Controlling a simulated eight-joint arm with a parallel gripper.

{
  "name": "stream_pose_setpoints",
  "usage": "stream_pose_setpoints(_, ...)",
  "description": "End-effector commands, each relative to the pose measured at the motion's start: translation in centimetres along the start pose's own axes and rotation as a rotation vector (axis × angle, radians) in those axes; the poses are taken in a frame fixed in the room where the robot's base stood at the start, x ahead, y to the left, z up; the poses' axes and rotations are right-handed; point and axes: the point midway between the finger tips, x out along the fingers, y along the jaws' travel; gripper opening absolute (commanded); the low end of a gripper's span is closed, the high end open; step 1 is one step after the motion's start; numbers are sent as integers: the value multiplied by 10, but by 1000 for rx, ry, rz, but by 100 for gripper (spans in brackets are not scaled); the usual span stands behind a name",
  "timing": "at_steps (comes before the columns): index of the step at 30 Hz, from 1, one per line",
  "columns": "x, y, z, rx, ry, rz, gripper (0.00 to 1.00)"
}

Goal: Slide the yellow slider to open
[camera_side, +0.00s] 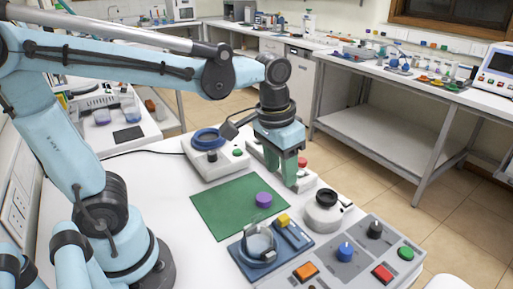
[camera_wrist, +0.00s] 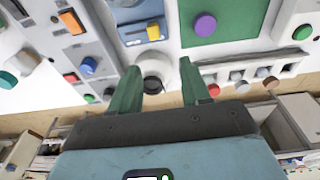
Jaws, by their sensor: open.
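The yellow slider (camera_side: 283,219) is a small block on a track on a blue base (camera_side: 300,243) at the front middle of the side view. It also shows near the top of the wrist view (camera_wrist: 153,32). A clear round container (camera_side: 258,241) sits on the same base, left of the slider. My gripper (camera_side: 290,182) has green fingers and points down behind the slider, apart from it. In the wrist view my gripper (camera_wrist: 158,72) is open and empty, with the slider beyond its fingertips.
A purple knob (camera_side: 263,200) stands on a green mat (camera_side: 222,212). A white device with a dark ring (camera_side: 325,205) is right of the slider. A grey panel with coloured buttons (camera_side: 345,270) lies at the front right. A blue-ringed device (camera_side: 207,140) is at the back.

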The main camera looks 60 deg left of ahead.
Motion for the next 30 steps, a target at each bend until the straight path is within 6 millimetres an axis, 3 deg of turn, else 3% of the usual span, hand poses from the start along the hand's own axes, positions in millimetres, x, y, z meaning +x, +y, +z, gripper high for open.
stream_pose_setpoints(6,1,12,-7,1,-119,-15,47)
stream_pose_setpoints(13,11,13,-6,-1,-136,-18,47)
stream_pose_setpoints(30,86,11,4,-1,-133,-17,47)
